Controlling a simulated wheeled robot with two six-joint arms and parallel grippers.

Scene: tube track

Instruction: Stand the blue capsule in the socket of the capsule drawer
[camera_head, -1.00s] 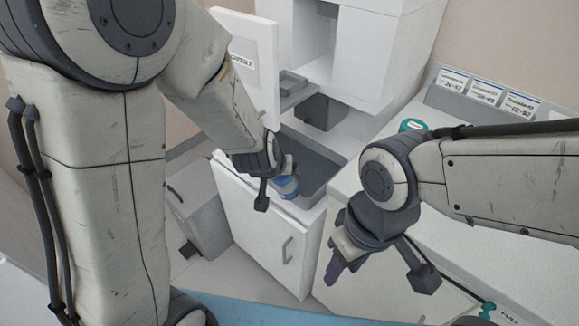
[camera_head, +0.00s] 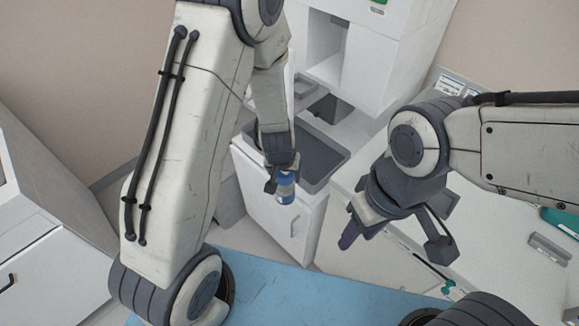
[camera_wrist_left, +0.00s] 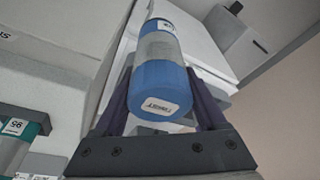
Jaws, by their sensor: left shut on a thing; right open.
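The blue capsule (camera_head: 286,192) hangs roughly upright from my left gripper (camera_head: 283,174), in front of the counter's grey recessed tray. In the left wrist view the capsule (camera_wrist_left: 160,85) shows blue ends, a grey middle band and a small label, with dark fingers on both sides. The capsule drawer is mostly hidden behind my left arm in the head view; a small grey part (camera_head: 302,86) that may be its holder shows beside the arm. The socket cannot be made out. My right gripper (camera_head: 353,233) is open and empty, above the right-hand counter.
The grey recessed tray (camera_head: 325,158) lies in the top of a white cabinet (camera_head: 293,225) with a handle. A tall white machine (camera_head: 385,60) stands behind it. A white counter (camera_head: 480,235) runs to the right. White cabinets (camera_head: 45,240) stand at left.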

